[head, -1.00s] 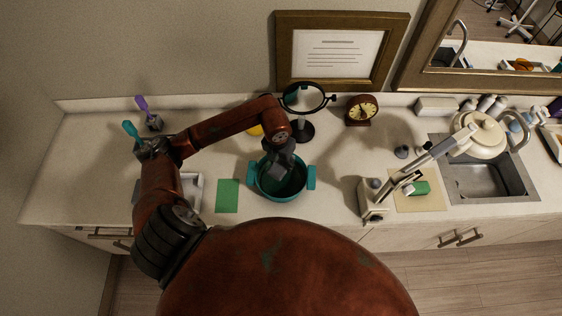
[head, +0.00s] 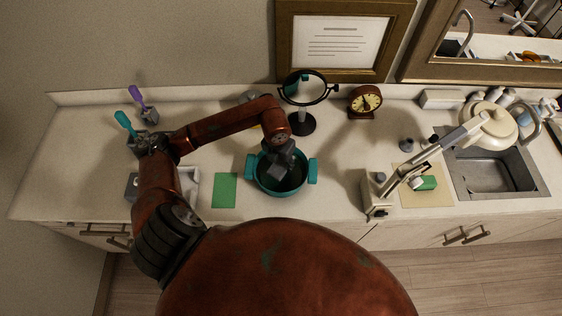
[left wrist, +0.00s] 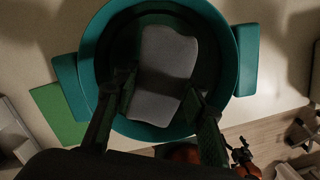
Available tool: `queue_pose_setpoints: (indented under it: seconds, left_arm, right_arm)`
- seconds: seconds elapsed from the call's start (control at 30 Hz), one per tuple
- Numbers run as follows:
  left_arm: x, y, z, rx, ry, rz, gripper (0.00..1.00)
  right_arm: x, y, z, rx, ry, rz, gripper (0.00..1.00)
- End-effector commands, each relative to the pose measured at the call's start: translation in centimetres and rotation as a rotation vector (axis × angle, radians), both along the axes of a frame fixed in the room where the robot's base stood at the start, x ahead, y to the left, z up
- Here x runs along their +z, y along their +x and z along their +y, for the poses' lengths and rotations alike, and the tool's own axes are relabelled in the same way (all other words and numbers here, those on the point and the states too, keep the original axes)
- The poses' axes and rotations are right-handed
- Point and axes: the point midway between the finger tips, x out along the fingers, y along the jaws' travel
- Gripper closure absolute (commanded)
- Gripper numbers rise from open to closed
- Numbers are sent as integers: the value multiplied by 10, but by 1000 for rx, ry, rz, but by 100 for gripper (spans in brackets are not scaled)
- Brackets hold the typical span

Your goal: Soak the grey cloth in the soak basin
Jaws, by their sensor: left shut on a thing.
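The soak basin is a round teal tub with two side handles (head: 312,168) on the counter; its rim also shows in the left wrist view (left wrist: 90,50). My left gripper (head: 280,158) points down over the basin. In the left wrist view my left gripper (left wrist: 158,95) is shut on the grey cloth (left wrist: 168,55), with a finger on each side of it. In the head view the cloth (head: 277,172) shows as a grey patch below the gripper, within the basin's outline. I cannot tell how deep it sits or whether it touches liquid.
A green mat (head: 224,190) lies left of the basin. A round mirror (head: 303,120) and a clock (head: 365,102) stand behind it. A lamp (head: 440,148) rises at the right, near a sink (head: 490,175). Some counter between basin and lamp is clear.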

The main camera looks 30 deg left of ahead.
Motion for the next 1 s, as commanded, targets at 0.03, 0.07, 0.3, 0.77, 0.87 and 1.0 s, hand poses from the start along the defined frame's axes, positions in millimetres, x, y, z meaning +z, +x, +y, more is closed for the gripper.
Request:
queue_pose_setpoints:
  seconds: [0.03,0.07,0.3,0.77,0.87,1.0]
  left_arm:
    - [-9,0,0,0,1,0,80]
    - [-11,0,0,0,1,0,80]
    - [-34,0,0,0,0,-1,80]
    - [-65,0,0,1,0,0,80]
    - [-65,0,0,1,0,-1,80]
    - [-65,0,0,1,0,-1,80]
  right_arm:
    - [-8,-1,1,0,1,1,10]
    - [-11,-1,1,-1,1,2,10]
    - [-30,-3,5,-2,5,6,10]
    - [-55,-7,5,-2,5,11,10]
    - [-55,-7,4,-2,5,11,10]
    - [-55,-7,3,-1,3,11,10]
